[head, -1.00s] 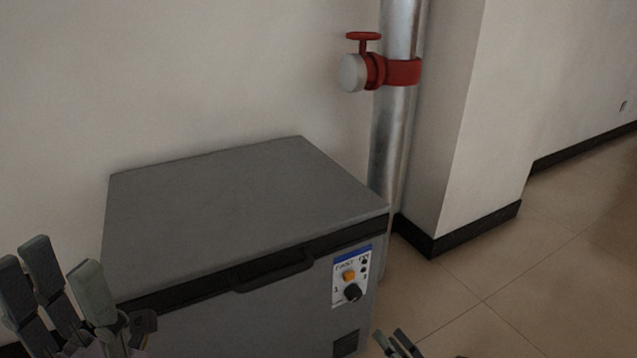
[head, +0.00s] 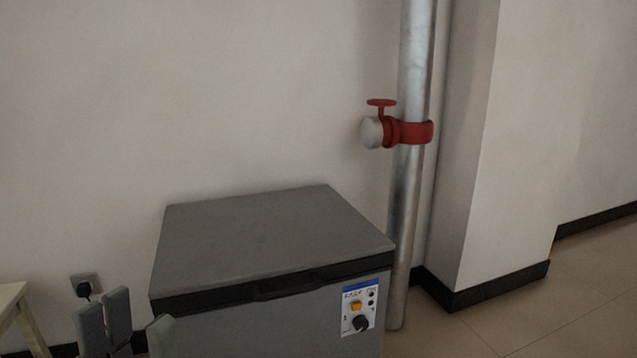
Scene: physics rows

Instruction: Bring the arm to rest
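My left gripper (head: 125,328) shows at the bottom left, in front of the left side of a grey chest freezer (head: 265,232). Its grey fingers point up and stand apart, with nothing seen between them. The lower part of the gripper is cut off by the picture's edge. The freezer lid is shut. My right gripper does not show.
A metal pipe (head: 411,205) with a red valve (head: 404,131) stands behind the freezer's right side. A wall corner (head: 470,160) juts out beside it. Tiled floor (head: 530,312) is clear at the right. A wooden piece of furniture (head: 22,318) stands at the far left, near a wall socket (head: 84,284).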

